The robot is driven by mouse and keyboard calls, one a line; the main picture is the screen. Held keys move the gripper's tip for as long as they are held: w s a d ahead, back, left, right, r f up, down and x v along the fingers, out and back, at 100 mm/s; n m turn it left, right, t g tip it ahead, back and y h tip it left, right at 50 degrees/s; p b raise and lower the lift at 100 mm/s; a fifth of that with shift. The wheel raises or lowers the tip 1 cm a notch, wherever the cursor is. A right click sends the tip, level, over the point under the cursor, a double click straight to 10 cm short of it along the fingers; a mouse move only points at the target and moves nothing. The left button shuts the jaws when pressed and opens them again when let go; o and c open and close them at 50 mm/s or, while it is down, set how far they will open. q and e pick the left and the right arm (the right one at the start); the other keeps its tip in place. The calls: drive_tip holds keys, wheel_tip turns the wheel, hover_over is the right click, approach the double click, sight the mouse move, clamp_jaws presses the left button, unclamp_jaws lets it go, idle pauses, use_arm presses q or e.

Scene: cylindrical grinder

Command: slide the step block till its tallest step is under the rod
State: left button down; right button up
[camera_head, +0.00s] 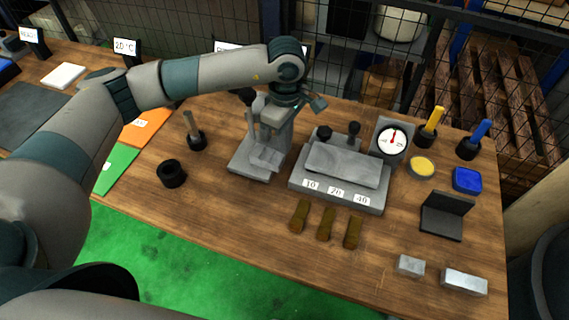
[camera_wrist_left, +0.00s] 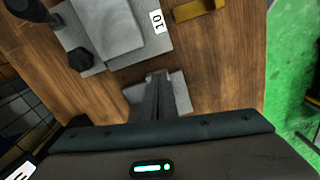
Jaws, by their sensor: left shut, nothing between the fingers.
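The grey step block (camera_head: 265,157) sits on the flat base of a grey stand (camera_head: 240,167) left of the table's middle. The upright rod (camera_head: 250,122) with a black knob stands at the left of this stand. My left gripper (camera_head: 269,135) points down over the stand from behind and partly covers it. In the left wrist view my left fingers (camera_wrist_left: 157,78) are shut and empty above the stand's grey base (camera_wrist_left: 182,92). They hide most of the block there, so I cannot tell whether they touch it. My right gripper is not in view.
A grey fixture (camera_head: 338,185) marked 10, 20 and 40 stands close right of the stand, with a dial (camera_head: 392,141) behind. Several brown pieces (camera_head: 325,224) lie in front. A black ring (camera_head: 171,174) and a black holder (camera_head: 197,140) are left. Bare wood lies in front of the stand.

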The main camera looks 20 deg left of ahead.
sight(279, 161)
use_arm(q)
wheel_tip(279, 161, down, 8)
drive_tip(key=p, duration=0.3)
drive_tip(key=shift+f+p, duration=0.25)
drive_tip(key=shift+p, duration=0.05)
drive_tip(key=shift+f, duration=0.75)
drive_tip(key=shift+w+a+f+b, duration=0.1)
drive_tip(key=shift+w+a+b, duration=0.05)
drive_tip(key=shift+a+b, duration=0.3)
drive_tip(key=shift+w+a+f+b, duration=0.1)
drive_tip(key=shift+a+b, duration=0.15)
drive_tip(key=shift+b, duration=0.25)
drive_tip(key=shift+a+r, duration=0.15)
drive_tip(key=shift+a, duration=0.2)
drive_tip(key=shift+w+r, duration=0.1)
drive_tip(key=shift+r, duration=0.1)
